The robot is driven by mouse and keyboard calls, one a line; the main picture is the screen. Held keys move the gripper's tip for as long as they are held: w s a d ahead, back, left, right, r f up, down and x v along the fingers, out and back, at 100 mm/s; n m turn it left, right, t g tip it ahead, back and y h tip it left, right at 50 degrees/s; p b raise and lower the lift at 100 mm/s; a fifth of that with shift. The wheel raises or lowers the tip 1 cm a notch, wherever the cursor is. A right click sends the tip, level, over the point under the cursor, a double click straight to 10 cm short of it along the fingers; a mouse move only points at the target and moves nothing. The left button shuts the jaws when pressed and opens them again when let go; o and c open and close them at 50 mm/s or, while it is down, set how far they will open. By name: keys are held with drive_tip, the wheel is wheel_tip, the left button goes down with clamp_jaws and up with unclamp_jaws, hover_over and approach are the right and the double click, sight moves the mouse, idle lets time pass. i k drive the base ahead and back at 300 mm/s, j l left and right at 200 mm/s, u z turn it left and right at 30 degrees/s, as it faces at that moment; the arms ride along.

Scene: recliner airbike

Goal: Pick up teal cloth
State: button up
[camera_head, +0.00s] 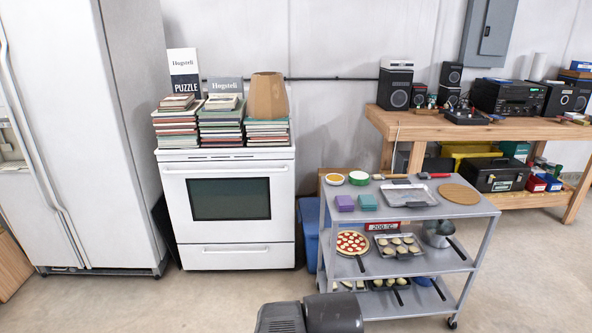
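A small stack of teal cloth (367,202) lies on the top shelf of the grey metal cart (460,211). It sits just right of a similar purple stack (344,203) and left of a metal tray (408,195). A dark grey part of my own arm shows at the bottom centre of the head view, below and left of the cart. My gripper's fingers are not visible, and nothing covers the teal cloth.
Lower shelves hold a pizza (352,242) and trays. A white stove (229,220) stands left. Floor is clear at right front.

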sight(368, 202)
drive_tip(key=i+l, duration=0.3)
drive_tip(key=i, duration=0.2)
drive_tip(key=i+l, duration=0.35)
drive_tip(key=i, duration=0.2)
drive_tip(key=i+l, duration=0.3)
drive_tip(key=i, duration=0.2)
drive_tip(key=l+z, duration=0.05)
